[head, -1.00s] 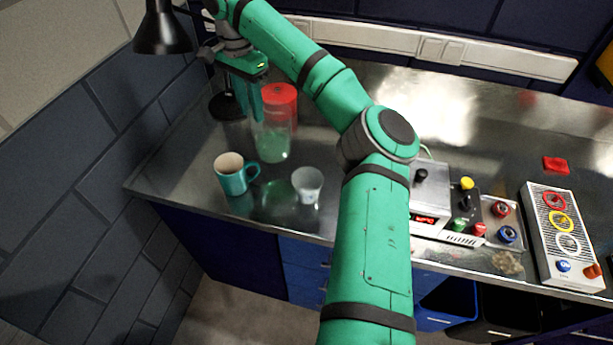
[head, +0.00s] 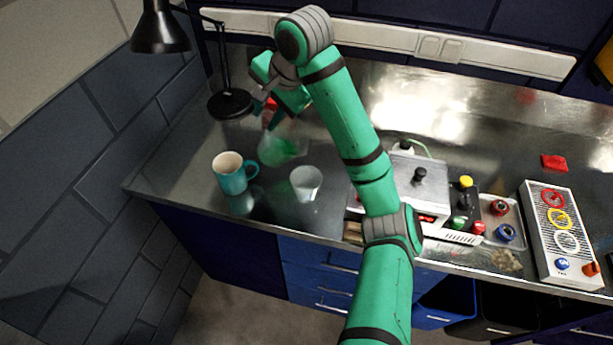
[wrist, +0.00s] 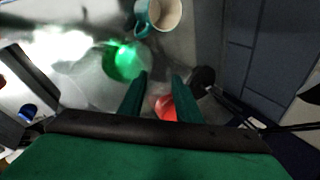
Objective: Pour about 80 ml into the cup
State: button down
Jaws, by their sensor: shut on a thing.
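A clear bottle (head: 272,150) with green liquid and a red end (head: 270,108) is held tilted over the bench. In the head view the green liquid lies toward its lower right side, near the cup. My gripper (head: 282,118) is shut on the bottle; the wrist view shows the fingers (wrist: 160,95) around it, with green liquid (wrist: 124,62) beyond. The small pale cup (head: 306,182) stands upright on the bench, just right of and nearer than the bottle. I see no clear stream, and the cup's contents cannot be made out.
A teal mug (head: 231,174) stands left of the cup. A black lamp (head: 230,103) stands behind it. A control box (head: 420,185) with knobs, a button panel (head: 562,235) and a red block (head: 554,162) are to the right. The bench's front edge is close to the cup.

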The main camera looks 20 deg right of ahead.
jog(key=s+d+t+y, duration=0.1)
jog(key=s+t+y, duration=0.1)
jog(key=s+t, duration=0.1)
jog(key=s+d+r+t, duration=0.1)
jog(key=s+t, duration=0.1)
jog(key=shift+d+y, duration=0.35)
jog(key=shift+y, duration=0.05)
jog(key=shift+s+d+r, duration=0.1)
jog(key=shift+s+r, duration=0.1)
dwell(0.3)
jog(key=shift+s+d+t, duration=0.15)
jog(key=shift+s+t, duration=0.05)
jog(key=shift+t, duration=0.3)
jog(key=shift+s+d+f+t+y+b, duration=0.25)
jog(key=shift+s+t+y+b, duration=0.15)
jog(key=shift+s+y, duration=0.15)
jog(key=shift+s+r+t, duration=0.1)
jog(key=shift+t, duration=0.2)
jog(key=shift+w+y+b, duration=0.25)
jog(key=shift+w+b, duration=0.05)
jog(key=shift+w, duration=0.1)
jog(key=shift+s+r+t+b, duration=0.2)
jog(key=shift+t+b, duration=0.2)
jog(key=shift+b, duration=0.5)
dwell(1.5)
